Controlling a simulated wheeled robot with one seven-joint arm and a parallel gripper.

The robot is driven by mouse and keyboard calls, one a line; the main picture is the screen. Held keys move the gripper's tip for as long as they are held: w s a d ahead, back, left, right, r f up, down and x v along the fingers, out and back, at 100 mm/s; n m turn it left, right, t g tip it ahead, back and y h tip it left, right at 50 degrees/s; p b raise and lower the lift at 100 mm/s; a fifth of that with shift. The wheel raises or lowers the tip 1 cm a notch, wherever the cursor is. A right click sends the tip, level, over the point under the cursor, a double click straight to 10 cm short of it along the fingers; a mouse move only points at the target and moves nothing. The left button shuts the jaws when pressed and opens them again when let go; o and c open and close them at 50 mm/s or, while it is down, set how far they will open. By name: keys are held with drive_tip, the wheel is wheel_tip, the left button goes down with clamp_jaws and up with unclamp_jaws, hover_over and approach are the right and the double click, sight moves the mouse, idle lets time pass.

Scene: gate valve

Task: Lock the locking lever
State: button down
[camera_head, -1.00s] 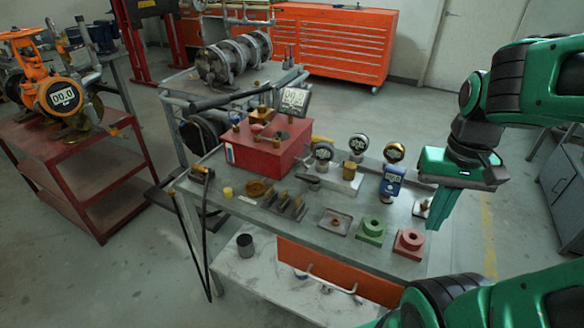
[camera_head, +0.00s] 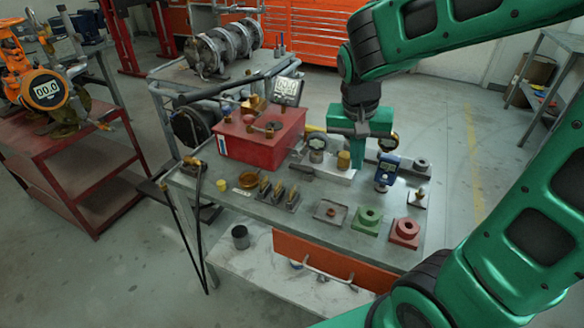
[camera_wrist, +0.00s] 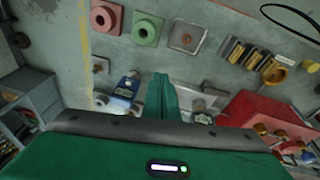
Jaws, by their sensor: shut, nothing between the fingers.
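No part can be clearly told as the locking lever. An orange valve-like device (camera_head: 18,75) with a round gauge reading 00.0 stands on the red cart at far left; fine parts on it are too small to make out. A long black handle (camera_head: 222,90) reaches out above the red box (camera_head: 262,148) on the bench. My gripper (camera_head: 358,155) is shut and empty, pointing down over the bench right of the red box, beside the small gauges. In the wrist view its green fingers (camera_wrist: 162,95) are together, between the blue gauge (camera_wrist: 127,86) and the red box.
The grey bench (camera_head: 300,225) carries several fixtures, including a green block (camera_head: 367,221) and a red block (camera_head: 405,233). The red cart (camera_head: 75,180) is at left, with free floor between.

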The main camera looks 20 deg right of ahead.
sight(301, 169)
drive_tip(key=w+a+f+t, duration=0.1)
drive_tip(key=w+a+f, duration=0.1)
drive_tip(key=w+a, duration=0.4)
drive_tip(key=w+a+f+t, duration=0.1)
drive_tip(key=w+a, duration=0.3)
drive_tip(key=a, duration=0.5)
drive_tip(key=shift+h, duration=0.3)
drive_tip(key=x, duration=1)
drive_tip(key=shift+s, duration=0.2)
drive_tip(key=shift+w+d, duration=0.7)
drive_tip(key=shift+w, duration=0.25)
drive_tip(key=shift+w+d, duration=0.45)
drive_tip(key=shift+w, duration=0.2)
